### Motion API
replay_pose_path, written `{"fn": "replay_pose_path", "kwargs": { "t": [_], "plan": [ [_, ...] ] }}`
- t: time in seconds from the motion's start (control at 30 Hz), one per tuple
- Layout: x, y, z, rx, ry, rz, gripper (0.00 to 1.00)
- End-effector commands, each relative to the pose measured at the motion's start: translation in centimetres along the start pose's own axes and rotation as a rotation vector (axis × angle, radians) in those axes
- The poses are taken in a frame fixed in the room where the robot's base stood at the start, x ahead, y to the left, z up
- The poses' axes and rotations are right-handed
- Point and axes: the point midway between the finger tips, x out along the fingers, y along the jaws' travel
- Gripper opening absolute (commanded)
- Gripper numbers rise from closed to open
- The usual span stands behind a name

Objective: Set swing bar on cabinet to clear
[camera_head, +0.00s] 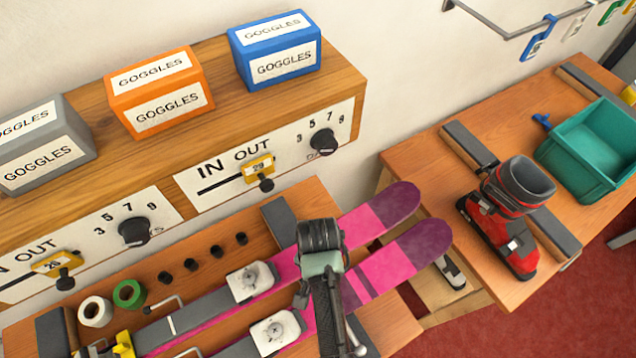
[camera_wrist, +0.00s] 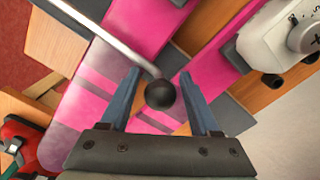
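In the wrist view, a thin metal bar, which looks like the swing bar (camera_wrist: 108,35), runs from the top left to a round black knob (camera_wrist: 160,95) at its end. My gripper (camera_wrist: 160,75) is open, with one finger on each side of the knob. A gap shows on both sides; I cannot tell if the knob is at fingertip depth. In the head view, my dark wrist (camera_head: 320,238) hangs over the pink skis at the lower middle. The cabinet and any "clear" marking cannot be made out.
Pink skis (camera_head: 405,250) with white bindings (camera_head: 275,332) lie below my arm. A wooden shelf unit (camera_head: 345,80) with goggles boxes (camera_head: 160,92), dials (camera_head: 323,142) and sliders (camera_head: 258,170) stands behind. A red boot (camera_head: 500,235) and green bin (camera_head: 590,150) are on the right table.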

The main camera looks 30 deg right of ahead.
Motion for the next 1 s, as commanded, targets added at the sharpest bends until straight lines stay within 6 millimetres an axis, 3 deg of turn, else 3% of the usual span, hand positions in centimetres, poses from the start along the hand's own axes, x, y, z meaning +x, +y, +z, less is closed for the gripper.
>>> {"fn": "replay_pose_path", "kwargs": {
  "t": [0.03, 0.33, 1.0],
  "plan": [
    [-0.02, -0.01, -0.01, 0.000, 0.000, 0.000, 0.51],
    [-0.05, -0.15, 0.06, -0.002, -0.001, -0.003, 0.00],
    [-0.05, -0.23, 0.20, -0.001, -0.006, -0.004, 0.00]
  ]
}}
